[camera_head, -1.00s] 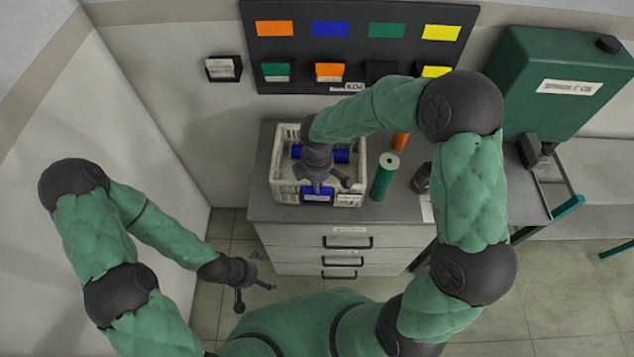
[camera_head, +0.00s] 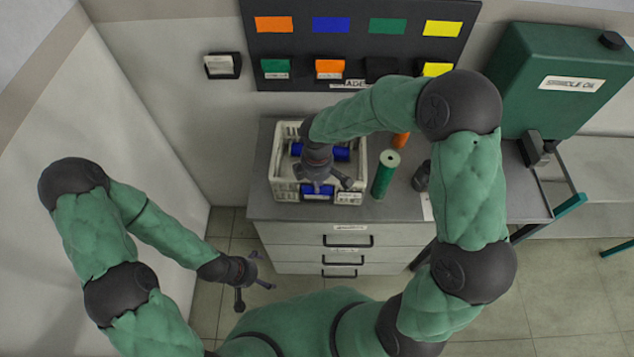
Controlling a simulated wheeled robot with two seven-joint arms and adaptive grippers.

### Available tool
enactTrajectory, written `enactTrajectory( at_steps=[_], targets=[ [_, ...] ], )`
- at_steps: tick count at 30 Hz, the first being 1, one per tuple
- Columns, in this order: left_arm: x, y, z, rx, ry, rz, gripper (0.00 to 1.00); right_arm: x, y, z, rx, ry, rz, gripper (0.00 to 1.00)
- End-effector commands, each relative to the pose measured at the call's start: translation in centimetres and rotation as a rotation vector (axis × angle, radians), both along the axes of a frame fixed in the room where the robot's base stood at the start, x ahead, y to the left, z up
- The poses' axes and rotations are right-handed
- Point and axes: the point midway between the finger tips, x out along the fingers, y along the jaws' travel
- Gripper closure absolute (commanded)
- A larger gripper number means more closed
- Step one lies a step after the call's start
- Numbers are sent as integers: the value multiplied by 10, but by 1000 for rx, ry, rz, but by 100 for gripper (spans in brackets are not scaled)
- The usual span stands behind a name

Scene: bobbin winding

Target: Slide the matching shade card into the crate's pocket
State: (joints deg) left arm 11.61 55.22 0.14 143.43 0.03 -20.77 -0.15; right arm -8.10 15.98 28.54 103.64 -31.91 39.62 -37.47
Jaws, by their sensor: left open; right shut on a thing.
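My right gripper (camera_head: 327,184) is shut on the blue shade card (camera_head: 312,188) at the front wall of the white crate (camera_head: 277,160). The card's lower part shows a white strip. I cannot tell how far the card sits in the crate's pocket, since the gripper and its arm cover part of that area. Blue bobbins (camera_head: 340,154) lie in the crate, partly hidden by the wrist. My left gripper (camera_head: 251,287) is open and empty, low on the left, in front of the cabinet and apart from everything.
The crate stands on a grey drawer cabinet (camera_head: 400,208). A green spool (camera_head: 384,176), an orange spool (camera_head: 401,140) and a dark object (camera_head: 421,177) are to its right. The wall board (camera_head: 268,50) holds colour swatches above green, orange and yellow cards; one holder (camera_head: 381,70) looks empty.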

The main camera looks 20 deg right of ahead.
Motion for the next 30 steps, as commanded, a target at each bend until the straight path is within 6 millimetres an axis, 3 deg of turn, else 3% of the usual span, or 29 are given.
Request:
enactTrajectory(
  at_steps=[10, 12, 14, 25, 30],
  targets=[
    [0, 0, 0, 0, 0, 0, 1, 0, 0, 0, 0, 0, 0, 100],
    [0, 0, 0, 0, 0, 0, 1, 0, 0, 0, 0, 0, 0, 75],
    [0, 0, 0, 0, 0, 0, 1, 0, 0, 0, 0, 0, 0, 62],
    [0, 0, 0, 0, 0, 0, 1, 0, 0, 3, 0, -1, -1, 62],
    [0, 0, 0, 0, 0, 0, 1, 2, 0, 22, -1, -5, 0, 62]
  ],
)
